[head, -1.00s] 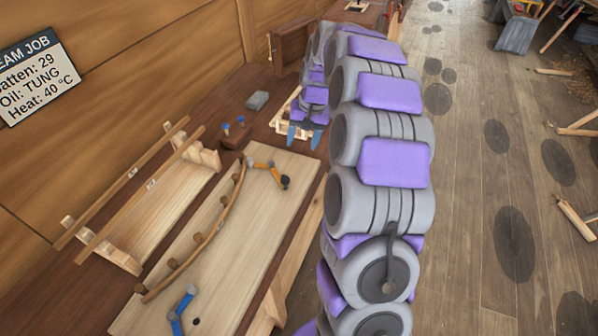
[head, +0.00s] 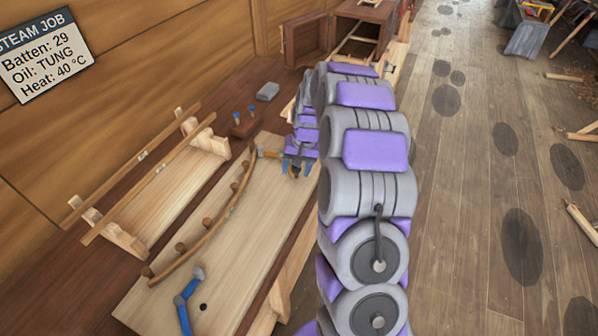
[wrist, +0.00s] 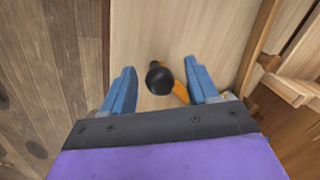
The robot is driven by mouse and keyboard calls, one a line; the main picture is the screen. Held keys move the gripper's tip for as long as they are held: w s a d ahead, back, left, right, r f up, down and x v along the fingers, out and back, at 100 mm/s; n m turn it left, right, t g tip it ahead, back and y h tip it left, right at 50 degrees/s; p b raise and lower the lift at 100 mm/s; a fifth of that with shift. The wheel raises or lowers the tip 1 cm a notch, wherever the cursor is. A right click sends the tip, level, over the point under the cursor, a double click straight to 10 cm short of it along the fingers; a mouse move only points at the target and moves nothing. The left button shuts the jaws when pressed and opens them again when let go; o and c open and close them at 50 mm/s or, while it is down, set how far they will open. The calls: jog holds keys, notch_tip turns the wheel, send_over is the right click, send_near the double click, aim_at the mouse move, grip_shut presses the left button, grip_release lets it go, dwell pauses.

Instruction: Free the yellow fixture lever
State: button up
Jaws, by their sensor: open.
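The yellow fixture lever (head: 268,154) sits at the far end of the pale bench board (head: 225,240). In the wrist view its orange-yellow arm (wrist: 181,94) ends in a black knob (wrist: 159,77). My gripper (head: 299,167) is over that end of the board, and it also shows in the wrist view (wrist: 161,67). Its blue fingers are spread, with the knob seen between them and clear of both. The height gap between fingers and knob is hard to judge. In the head view my gripper hides the knob. A curved wooden batten (head: 224,214) runs along round pegs beside the lever.
A blue lever (head: 187,300) stands at the near end of the board. A wooden rack (head: 150,205) with straight battens is to the left. A grey block (head: 268,91) and an open wooden cabinet (head: 362,35) are behind. Open floor lies right.

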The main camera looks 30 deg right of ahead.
jog(key=shift+w+a+f, duration=0.35)
jog(key=shift+a+f, duration=0.25)
jog(key=shift+a, duration=0.1)
jog(key=shift+a+f, duration=0.1)
jog(key=shift+a, duration=0.05)
jog(key=shift+d+f, duration=0.2)
jog(key=shift+d, duration=1.35)
jog(key=shift+c, duration=0.8)
jog(key=shift+a+r, duration=0.15)
jog(key=shift+a, duration=0.85)
jog(key=c, duration=0.5)
jog(key=shift+d, duration=0.55)
grip_shut()
jog(key=shift+a, duration=0.15)
